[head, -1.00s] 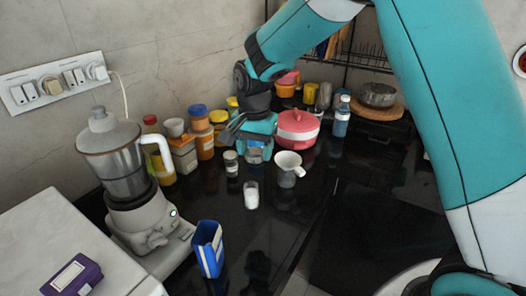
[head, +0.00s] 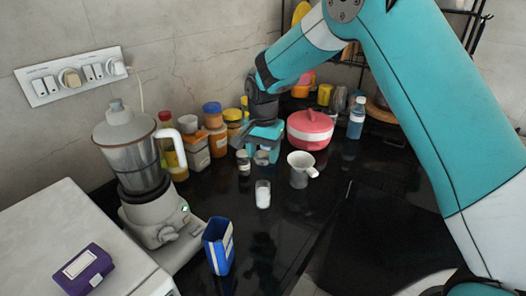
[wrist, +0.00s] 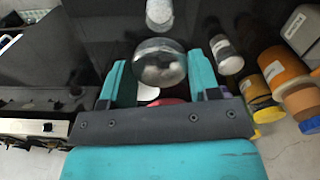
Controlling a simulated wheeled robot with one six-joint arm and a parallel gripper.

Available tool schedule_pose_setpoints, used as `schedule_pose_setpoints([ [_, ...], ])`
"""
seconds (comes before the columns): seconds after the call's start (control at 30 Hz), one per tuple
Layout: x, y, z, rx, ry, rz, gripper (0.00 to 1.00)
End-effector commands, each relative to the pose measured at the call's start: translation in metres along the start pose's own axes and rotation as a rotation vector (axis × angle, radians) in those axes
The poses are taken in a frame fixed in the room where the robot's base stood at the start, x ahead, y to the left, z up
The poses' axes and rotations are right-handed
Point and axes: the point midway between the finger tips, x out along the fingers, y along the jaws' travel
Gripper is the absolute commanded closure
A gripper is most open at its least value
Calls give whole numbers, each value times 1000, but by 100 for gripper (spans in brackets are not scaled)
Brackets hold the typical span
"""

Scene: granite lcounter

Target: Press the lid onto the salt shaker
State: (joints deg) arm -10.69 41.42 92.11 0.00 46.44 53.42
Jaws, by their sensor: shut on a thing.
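The salt shaker seems to be the small clear glass with white contents (head: 263,194) standing on the dark counter; it also shows in the wrist view (wrist: 159,14). Its top appears uncovered. My gripper (head: 262,150) is behind it in the head view, low over the counter. In the wrist view my gripper (wrist: 160,80) has its teal fingers on either side of a shiny, rounded clear or metallic piece (wrist: 159,62), apparently the lid, and is shut on it. This piece is apart from the glass. Its underside is hidden.
A small labelled jar (head: 243,161) stands just left of my gripper, and a white handled cup (head: 301,170) to its right. A red pot (head: 309,130) is behind. A blue box (head: 218,246) and a mixer (head: 135,165) stand front left. Counter right of the glass is clear.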

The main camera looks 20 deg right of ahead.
Motion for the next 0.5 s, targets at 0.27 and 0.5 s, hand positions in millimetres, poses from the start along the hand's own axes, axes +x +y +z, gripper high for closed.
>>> schedule_pose_setpoints([
  [0.27,13,0,0,0,-1,1,65],
  [0.5,23,0,0,0,-1,1,65],
])
